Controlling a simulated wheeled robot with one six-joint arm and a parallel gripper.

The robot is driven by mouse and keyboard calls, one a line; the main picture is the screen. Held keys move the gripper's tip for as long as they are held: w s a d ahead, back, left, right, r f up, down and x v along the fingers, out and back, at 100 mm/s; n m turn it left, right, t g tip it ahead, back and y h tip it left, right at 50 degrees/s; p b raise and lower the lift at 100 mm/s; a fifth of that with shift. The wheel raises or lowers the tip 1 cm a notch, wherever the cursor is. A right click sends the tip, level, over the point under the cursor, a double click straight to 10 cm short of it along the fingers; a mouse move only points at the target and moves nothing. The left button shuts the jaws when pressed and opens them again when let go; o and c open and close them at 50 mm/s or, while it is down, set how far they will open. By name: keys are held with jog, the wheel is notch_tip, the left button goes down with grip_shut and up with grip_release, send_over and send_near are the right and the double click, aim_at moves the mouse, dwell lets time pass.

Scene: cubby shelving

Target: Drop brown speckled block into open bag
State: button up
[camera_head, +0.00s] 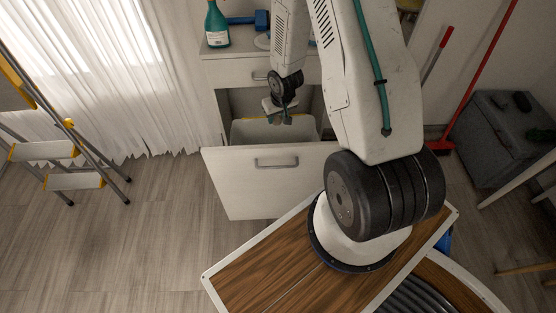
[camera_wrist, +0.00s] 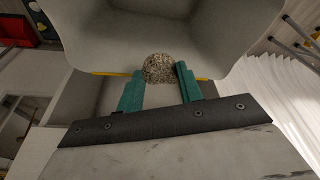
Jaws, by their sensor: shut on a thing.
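The brown speckled block (camera_wrist: 159,68) is a small rounded lump between the teal fingertips of my gripper (camera_wrist: 160,75) in the wrist view. My gripper is shut on it. The open bag (camera_wrist: 190,45), pale grey inside with a yellow strip near its edge, spreads around and beyond the block. In the head view my gripper (camera_head: 285,117) points down over the bag (camera_head: 245,131), which sits in the pulled-out cabinet compartment. The block is too small or hidden to make out in the head view. I cannot tell its height above the bag.
The white front panel (camera_head: 270,180) with its handle stands below the bag. A green spray bottle (camera_head: 216,26) and a blue dumbbell-like item (camera_head: 262,20) are on the cabinet top. A stepladder (camera_head: 72,160) is at left; a grey box (camera_head: 505,130) is at right.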

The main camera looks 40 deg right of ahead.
jog(key=shift+s+d+f, duration=0.15)
jog(key=shift+f, duration=0.25)
jog(key=shift+s+d+f, duration=0.1)
jog(key=shift+f, duration=2.7)
jog(key=o, duration=1.1)
jog(key=shift+c, duration=0.2)
jog(key=v, duration=0.8)
